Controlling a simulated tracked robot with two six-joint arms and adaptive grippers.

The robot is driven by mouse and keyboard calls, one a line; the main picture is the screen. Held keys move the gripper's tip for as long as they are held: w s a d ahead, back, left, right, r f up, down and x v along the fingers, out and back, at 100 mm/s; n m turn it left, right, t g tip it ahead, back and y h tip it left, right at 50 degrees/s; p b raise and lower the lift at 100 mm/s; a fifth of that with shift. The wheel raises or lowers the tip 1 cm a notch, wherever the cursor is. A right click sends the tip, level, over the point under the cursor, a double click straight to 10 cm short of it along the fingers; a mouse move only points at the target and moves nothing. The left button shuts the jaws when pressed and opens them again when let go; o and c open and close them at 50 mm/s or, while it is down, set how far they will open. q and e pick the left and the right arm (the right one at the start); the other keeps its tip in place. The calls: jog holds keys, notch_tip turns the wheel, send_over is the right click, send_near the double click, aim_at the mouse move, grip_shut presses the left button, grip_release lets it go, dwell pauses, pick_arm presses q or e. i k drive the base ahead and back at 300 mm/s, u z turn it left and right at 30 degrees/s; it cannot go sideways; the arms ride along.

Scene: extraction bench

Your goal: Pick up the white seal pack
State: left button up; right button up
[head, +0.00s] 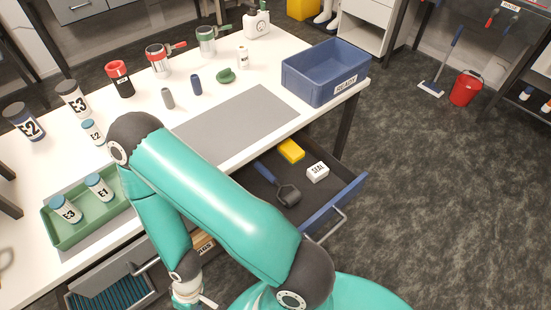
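The white seal pack (317,172) lies in the open drawer (339,205) under the bench, at its right side, with dark lettering on it. A yellow block (291,151) lies just behind it, and a dark roller with a blue handle (275,184) lies to its left. My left arm bends across the middle of the head view. Its gripper (190,295) hangs low at the bottom edge, in front of the bench and well left of the pack. Its fingers are mostly cut off, so its opening is unclear. My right gripper is out of view.
A blue bin (325,72) stands at the bench's right corner, above the drawer. A grey mat (238,122) lies bare on the bench. A green tray (88,228) holds two labelled jars. Another open drawer (110,287) is at lower left.

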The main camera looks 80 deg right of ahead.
aim_at(318, 171)
jog(key=u, duration=0.1)
jog(key=k, duration=2.55)
jog(key=z, duration=0.85)
jog(key=i, duration=1.05)
jog(key=u, duration=0.1)
